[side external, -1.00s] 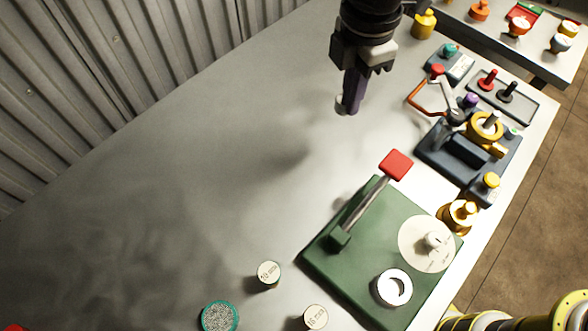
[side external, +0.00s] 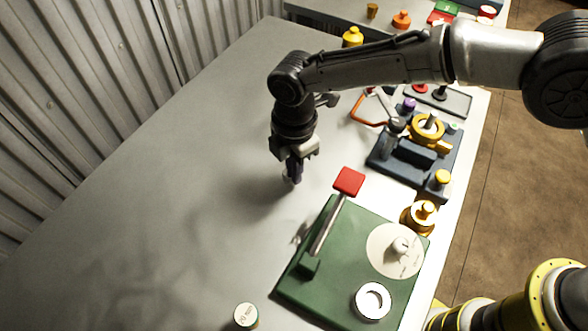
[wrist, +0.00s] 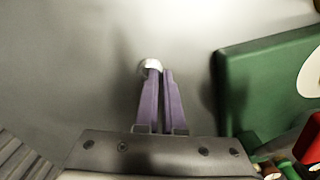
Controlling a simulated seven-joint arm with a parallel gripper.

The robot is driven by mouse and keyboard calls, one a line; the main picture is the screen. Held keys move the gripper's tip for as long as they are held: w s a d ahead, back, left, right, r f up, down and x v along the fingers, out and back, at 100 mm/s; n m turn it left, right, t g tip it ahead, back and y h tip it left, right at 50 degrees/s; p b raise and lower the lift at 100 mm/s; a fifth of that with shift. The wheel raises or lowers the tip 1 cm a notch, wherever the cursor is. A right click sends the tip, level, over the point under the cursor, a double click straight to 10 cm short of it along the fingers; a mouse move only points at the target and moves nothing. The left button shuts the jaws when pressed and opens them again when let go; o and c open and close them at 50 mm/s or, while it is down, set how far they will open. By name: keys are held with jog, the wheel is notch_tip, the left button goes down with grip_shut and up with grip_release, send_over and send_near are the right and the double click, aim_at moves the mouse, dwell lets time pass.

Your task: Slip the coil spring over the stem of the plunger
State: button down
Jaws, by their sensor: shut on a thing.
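My gripper (side external: 292,180) has purple fingers and is shut on a small pale, rounded thing (wrist: 151,66) at its fingertips. The thing is mostly hidden between the fingers, and I cannot tell whether it is the coil spring. The gripper is low over bare table, left of the green plate. No coil spring can be clearly made out elsewhere. A grey stem (side external: 430,121) stands up through a yellow ring on a dark blue base (side external: 388,158); I cannot tell whether this is the plunger.
The green plate (side external: 331,276) bears a red-ended lever (side external: 349,181), a white disc (side external: 388,262) with a knob, and a white ring (side external: 372,301). A gold knobbed piece (side external: 420,217) stands at the right edge. The table (side external: 150,200) is clear on the left.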

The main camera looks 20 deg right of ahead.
jog(key=shift+f, duration=0.3)
jog(key=shift+f, duration=0.1)
jog(key=c, duration=1)
grip_release()
notch_tip(320, 180, up, 12)
jog(key=shift+r, duration=0.15)
